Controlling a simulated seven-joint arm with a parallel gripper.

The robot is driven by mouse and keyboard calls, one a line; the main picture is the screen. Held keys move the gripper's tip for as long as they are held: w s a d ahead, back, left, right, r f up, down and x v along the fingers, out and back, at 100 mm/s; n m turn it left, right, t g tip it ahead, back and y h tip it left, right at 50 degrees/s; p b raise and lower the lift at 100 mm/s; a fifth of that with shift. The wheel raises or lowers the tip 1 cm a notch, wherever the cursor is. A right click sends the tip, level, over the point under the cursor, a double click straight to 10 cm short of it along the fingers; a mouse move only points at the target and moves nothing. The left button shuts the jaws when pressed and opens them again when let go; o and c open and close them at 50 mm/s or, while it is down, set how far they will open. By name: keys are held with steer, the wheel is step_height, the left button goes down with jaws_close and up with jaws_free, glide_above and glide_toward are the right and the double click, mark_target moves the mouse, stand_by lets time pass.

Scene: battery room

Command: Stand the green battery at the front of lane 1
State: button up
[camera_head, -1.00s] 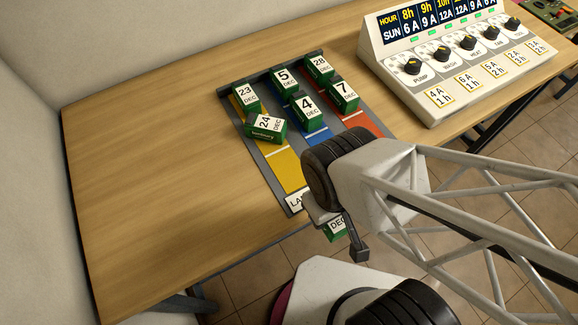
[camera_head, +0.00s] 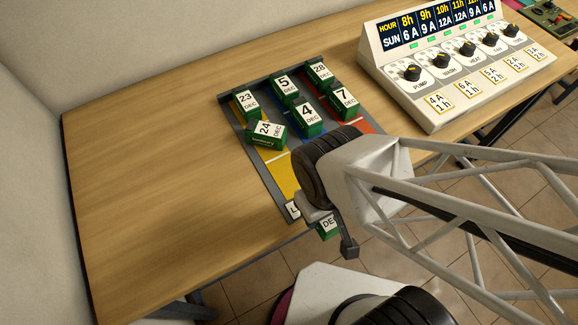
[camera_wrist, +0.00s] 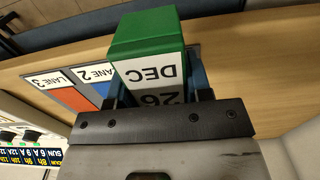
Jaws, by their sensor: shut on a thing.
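My gripper (camera_head: 331,229) is shut on a green battery with a white top label (camera_head: 328,230), beyond the front end of the lane rack. In the wrist view the battery (camera_wrist: 148,35) sits between the fingers, its label reading 26 DEC upside down. In the head view my wrist hides most of it. Lane 1 is the yellow lane (camera_head: 283,178) at left; its front label (camera_head: 292,210) is partly covered by my gripper. The front of the yellow lane is bare. A 23 DEC battery (camera_head: 247,102) stands at its back, with a 24 DEC battery (camera_head: 267,135) turned askew before it.
Blue lane 2 holds the 5 DEC (camera_head: 285,90) and 4 DEC (camera_head: 308,118) batteries. Red lane 3 holds the 28 DEC (camera_head: 320,74) and 7 DEC (camera_head: 344,102) ones. A control panel with knobs (camera_head: 460,65) stands at right. The table left of the rack (camera_head: 160,180) is clear.

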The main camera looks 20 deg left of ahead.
glide_above(289, 175)
steer(key=shift+f, duration=0.65)
stand_by(0.4)
steer(key=shift+f, duration=1.75)
steer(key=shift+f, duration=0.15)
steer(key=o, duration=1.3)
step_height(289, 175, up, 12)
